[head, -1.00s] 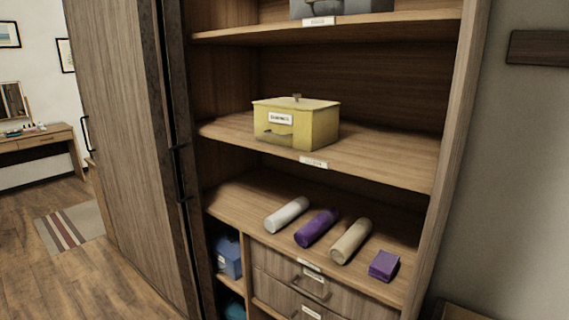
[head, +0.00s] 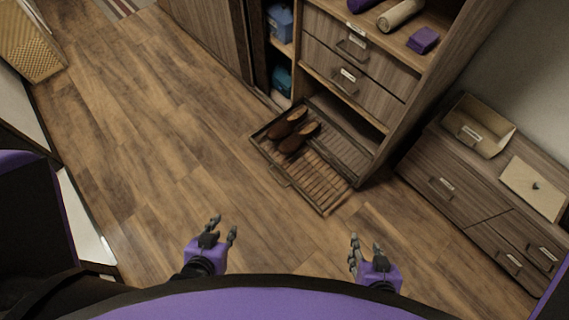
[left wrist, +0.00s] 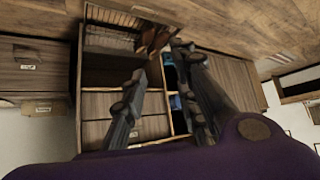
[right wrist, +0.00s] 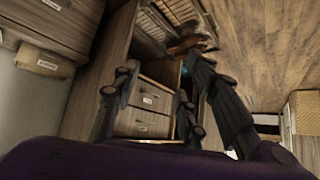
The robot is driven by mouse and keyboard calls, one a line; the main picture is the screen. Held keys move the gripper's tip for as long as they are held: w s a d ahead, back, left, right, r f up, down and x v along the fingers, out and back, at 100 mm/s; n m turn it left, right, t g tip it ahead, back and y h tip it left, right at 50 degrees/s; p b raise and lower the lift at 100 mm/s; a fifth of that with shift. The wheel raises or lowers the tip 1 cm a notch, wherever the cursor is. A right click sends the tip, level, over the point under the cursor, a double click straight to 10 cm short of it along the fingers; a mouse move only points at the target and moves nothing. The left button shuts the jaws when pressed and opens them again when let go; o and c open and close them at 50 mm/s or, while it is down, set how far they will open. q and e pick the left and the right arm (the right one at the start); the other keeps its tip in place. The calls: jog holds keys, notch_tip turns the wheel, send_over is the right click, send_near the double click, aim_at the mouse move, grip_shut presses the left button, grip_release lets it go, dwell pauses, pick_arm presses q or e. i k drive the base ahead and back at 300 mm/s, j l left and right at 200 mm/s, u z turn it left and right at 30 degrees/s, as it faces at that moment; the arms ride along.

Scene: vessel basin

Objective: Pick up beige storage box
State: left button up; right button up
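An open beige storage box (head: 478,126) with a small label on its front stands on the low dresser (head: 440,160) at the right of the head view. A flat beige lid (head: 535,187) with a dark knob lies beside it. The box also shows at the left of the right wrist view (right wrist: 45,61). My left gripper (head: 221,231) is open and empty above the floor, well left of the box. My right gripper (head: 366,249) is open and empty, nearer the dresser but apart from the box.
A pulled-out slatted shoe rack (head: 318,180) with brown shoes (head: 292,130) juts from the wardrobe bottom. Wardrobe drawers (head: 350,50) are shut. A purple box (head: 423,40) sits on the shelf above. Wood floor is clear between me and the rack.

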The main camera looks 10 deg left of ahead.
aim_at(478, 126)
jog(key=k+j+u, duration=0.15)
jog(key=k, duration=0.3)
jog(key=z, duration=1.4)
jog(key=i+l+u, duration=0.1)
jog(key=i+l, duration=0.25)
jog(key=i+l+u, duration=0.1)
jog(key=i+l, duration=0.25)
jog(key=i+l+u, duration=0.1)
jog(key=i+l, duration=0.2)
jog(key=l, duration=0.15)
jog(key=i+l, duration=0.35)
jog(key=i+l+u, duration=0.15)
jog(key=i+l, duration=0.15)
jog(key=l, duration=0.2)
jog(key=i+l+u, duration=0.1)
jog(key=i+l, duration=0.15)
jog(key=l, duration=0.25)
